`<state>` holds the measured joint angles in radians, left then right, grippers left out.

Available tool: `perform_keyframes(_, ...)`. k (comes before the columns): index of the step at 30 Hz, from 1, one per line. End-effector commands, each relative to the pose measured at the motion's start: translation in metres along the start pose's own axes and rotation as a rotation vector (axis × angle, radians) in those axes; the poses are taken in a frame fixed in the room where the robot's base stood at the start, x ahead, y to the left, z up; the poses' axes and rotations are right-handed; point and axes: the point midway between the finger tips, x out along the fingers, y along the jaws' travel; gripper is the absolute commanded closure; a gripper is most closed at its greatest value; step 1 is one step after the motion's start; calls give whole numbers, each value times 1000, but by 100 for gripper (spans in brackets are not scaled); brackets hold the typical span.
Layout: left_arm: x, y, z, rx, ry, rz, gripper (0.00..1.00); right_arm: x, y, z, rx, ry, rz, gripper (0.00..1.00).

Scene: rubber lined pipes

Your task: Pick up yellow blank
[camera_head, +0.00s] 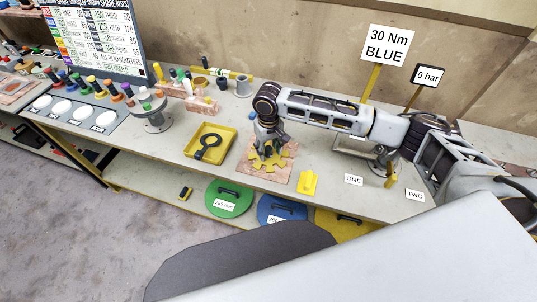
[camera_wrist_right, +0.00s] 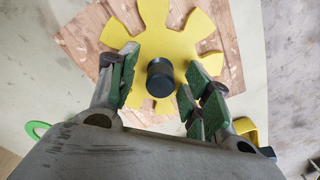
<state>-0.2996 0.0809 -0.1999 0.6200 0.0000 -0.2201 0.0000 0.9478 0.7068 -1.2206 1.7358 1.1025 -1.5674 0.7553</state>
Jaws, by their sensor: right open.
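The yellow blank (camera_head: 276,160) is a flat, gear-like yellow piece with wide teeth. It lies on a wooden board (camera_head: 250,173) on the bench. In the right wrist view the blank (camera_wrist_right: 168,42) fills the upper middle, with a black round knob (camera_wrist_right: 160,78) at its centre. My right gripper (camera_head: 267,149) is over the blank, pointing down. In the wrist view the right gripper (camera_wrist_right: 163,84) is open, its green-padded fingers on either side of the knob with gaps showing. The height of the fingertips above the blank is hard to tell. My left gripper is not in view.
A yellow tray (camera_head: 229,155) with a black ring-shaped tool stands left of the board. A small yellow block (camera_head: 308,183) lies to its right. A grey round stand (camera_head: 152,117) and several coloured-handled tools are farther left. Signs stand behind my right arm.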

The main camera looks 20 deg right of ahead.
Motion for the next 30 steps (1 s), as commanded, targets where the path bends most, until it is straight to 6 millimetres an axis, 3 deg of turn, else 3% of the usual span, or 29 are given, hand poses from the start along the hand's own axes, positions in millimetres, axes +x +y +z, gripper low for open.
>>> perform_keyframes(9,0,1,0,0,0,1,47,0,0,0,0,0,0,51)
perform_keyframes(21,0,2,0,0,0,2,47,0,0,0,0,-1,0,100)
perform_keyframes(30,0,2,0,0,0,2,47,-1,0,0,0,1,-1,100)
